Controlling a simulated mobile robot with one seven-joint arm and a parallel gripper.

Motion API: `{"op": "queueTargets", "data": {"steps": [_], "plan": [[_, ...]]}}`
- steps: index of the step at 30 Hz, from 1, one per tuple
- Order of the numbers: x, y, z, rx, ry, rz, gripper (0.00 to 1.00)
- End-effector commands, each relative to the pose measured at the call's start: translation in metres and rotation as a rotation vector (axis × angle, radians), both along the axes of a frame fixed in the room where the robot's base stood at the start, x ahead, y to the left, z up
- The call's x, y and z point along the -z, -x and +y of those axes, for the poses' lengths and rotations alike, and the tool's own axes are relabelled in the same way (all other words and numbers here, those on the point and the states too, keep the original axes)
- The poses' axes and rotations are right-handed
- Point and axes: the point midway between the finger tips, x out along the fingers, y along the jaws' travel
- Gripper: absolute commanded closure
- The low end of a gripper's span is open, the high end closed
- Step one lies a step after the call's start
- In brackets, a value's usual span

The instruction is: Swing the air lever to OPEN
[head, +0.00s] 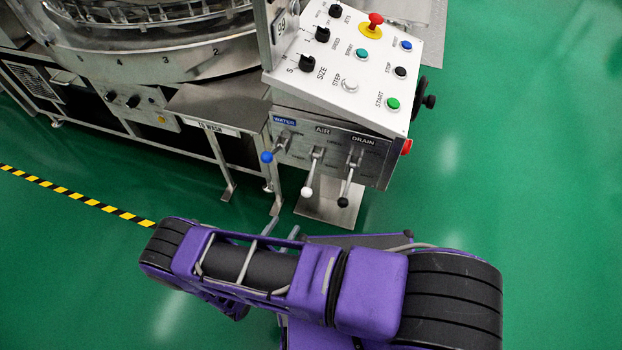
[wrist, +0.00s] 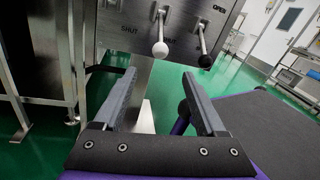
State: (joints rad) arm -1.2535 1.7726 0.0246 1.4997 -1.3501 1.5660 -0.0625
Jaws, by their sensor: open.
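The air lever (head: 312,172) has a metal shaft and a white ball knob. It hangs downward from the panel under the AIR label, between the blue-knobbed water lever (head: 268,156) and the black-knobbed drain lever (head: 347,186). In the wrist view the white knob (wrist: 160,49) is ahead of my gripper (wrist: 160,78), roughly centred between the fingertips and apart from them. My gripper is open and empty. The word SHUT is readable left of the air lever. In the head view my arm mostly hides my gripper; grey finger parts show above it.
A sloped control box (head: 350,60) with knobs and buttons sits above the lever panel (head: 372,172). The steel TO WASH table (head: 215,103) stands to the left. Green floor (head: 500,190) is free on the right. Yellow-black tape (head: 80,197) crosses the floor at left.

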Motion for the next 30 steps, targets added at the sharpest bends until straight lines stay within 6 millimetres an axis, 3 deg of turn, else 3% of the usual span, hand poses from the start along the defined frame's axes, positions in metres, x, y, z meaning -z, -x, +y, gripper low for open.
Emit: {"op": "queueTargets", "data": {"steps": [21, 30], "plan": [[-0.001, -0.122, -0.074, 0.005, -0.003, -0.002, 0.27], [-0.001, -0.143, -0.086, 0.004, -0.004, -0.002, 0.27]]}}
